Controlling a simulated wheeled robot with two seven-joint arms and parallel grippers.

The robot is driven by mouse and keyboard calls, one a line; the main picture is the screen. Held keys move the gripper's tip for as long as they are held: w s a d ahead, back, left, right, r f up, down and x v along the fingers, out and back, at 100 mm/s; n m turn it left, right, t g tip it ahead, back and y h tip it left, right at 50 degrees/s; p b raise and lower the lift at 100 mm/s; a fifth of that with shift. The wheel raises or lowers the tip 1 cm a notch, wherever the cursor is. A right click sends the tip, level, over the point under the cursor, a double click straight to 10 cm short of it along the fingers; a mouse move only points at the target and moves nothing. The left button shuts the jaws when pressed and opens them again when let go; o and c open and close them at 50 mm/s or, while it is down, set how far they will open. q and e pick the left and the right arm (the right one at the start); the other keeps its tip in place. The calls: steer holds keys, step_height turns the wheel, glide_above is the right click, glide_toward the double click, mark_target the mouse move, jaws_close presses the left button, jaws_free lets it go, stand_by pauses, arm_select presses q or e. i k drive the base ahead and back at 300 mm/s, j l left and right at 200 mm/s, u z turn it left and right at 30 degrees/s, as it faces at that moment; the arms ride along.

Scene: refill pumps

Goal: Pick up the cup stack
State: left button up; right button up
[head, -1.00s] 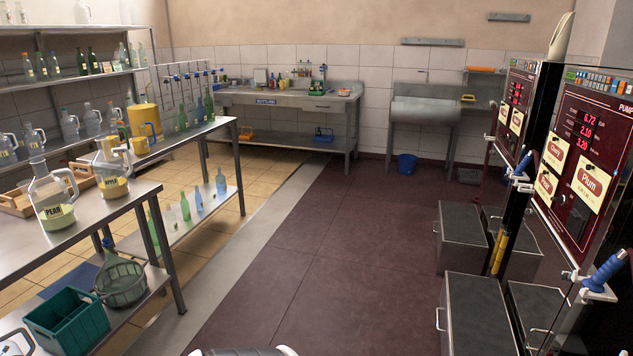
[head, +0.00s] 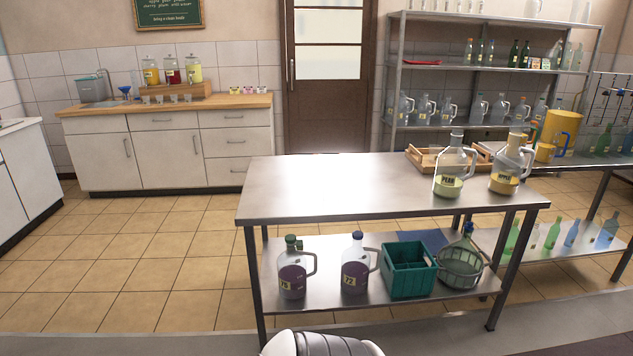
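I cannot make out a clear cup stack. Small clear cups (head: 173,98) stand in a row on the wooden counter at the back left, in front of drink dispensers. Small coloured items (head: 248,90), possibly cups, sit to their right; they are too small to tell. Neither of my grippers is in view. Only a white and dark part of my own body shows at the bottom edge.
A steel table (head: 330,190) stands close in front, with two jugs on its right end and jugs, a green crate (head: 408,272) and a basket (head: 459,268) on its lower shelf. Tiled floor (head: 150,250) is clear at left. A wooden door (head: 327,110) is behind.

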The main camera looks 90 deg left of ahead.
mark_target(331, 182)
steer(key=u, duration=2.7)
steer(key=z, duration=4.5)
steer(key=u, duration=0.65)
steer(key=j+u, duration=0.2)
steer(key=u, duration=0.2)
steer(key=k+j+u, duration=0.1)
steer(key=u, duration=0.3)
steer(key=j+u, duration=0.3)
steer(key=u, duration=0.15)
steer(key=j+u, duration=0.2)
steer(key=u, duration=0.2)
steer(key=j+u, duration=0.2)
steer(key=u, duration=0.2)
steer(key=i, duration=0.05)
